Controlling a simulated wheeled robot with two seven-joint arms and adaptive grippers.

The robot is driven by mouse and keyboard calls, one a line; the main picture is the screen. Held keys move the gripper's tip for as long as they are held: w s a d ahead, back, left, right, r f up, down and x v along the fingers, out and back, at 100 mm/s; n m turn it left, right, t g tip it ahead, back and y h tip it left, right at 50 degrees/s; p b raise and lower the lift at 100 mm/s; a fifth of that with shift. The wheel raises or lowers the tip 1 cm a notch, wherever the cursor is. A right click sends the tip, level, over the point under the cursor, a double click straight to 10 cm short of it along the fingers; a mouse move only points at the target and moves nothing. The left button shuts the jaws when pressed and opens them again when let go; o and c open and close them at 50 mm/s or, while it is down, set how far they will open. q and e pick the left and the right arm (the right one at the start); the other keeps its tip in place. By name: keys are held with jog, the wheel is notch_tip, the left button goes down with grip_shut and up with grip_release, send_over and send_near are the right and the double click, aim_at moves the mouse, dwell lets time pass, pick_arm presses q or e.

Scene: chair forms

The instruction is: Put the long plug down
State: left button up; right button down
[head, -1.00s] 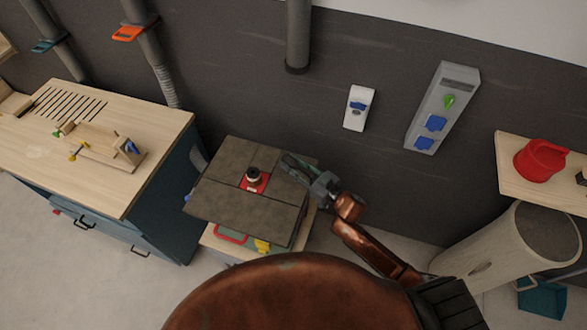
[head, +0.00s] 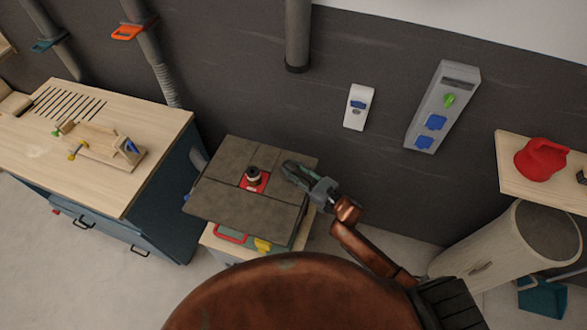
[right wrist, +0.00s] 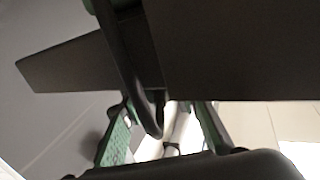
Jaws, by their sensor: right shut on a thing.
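My right gripper (head: 298,172) is at the right edge of the dark grey tiled machine top (head: 222,207), over or just beside it. The gripper is shut on the long plug, but the plug is too small and dark to make out clearly in either view. A dark slab fills much of the upper right wrist view. My left gripper is not in view.
A red insert with a small black spindle (head: 253,177) stands in the middle of the machine top. A wooden workbench (head: 95,135) is to the left. A red jug (head: 541,160) stands on a shelf at the right, above a pale round bin (head: 500,250).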

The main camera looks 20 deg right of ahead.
jog(key=c, duration=1.5)
grip_release()
jog(key=shift+r, duration=0.1)
jog(key=shift+r+p, duration=0.3)
jog(key=shift+r, duration=0.1)
jog(key=b+v, duration=0.1)
jog(key=v, duration=1.1)
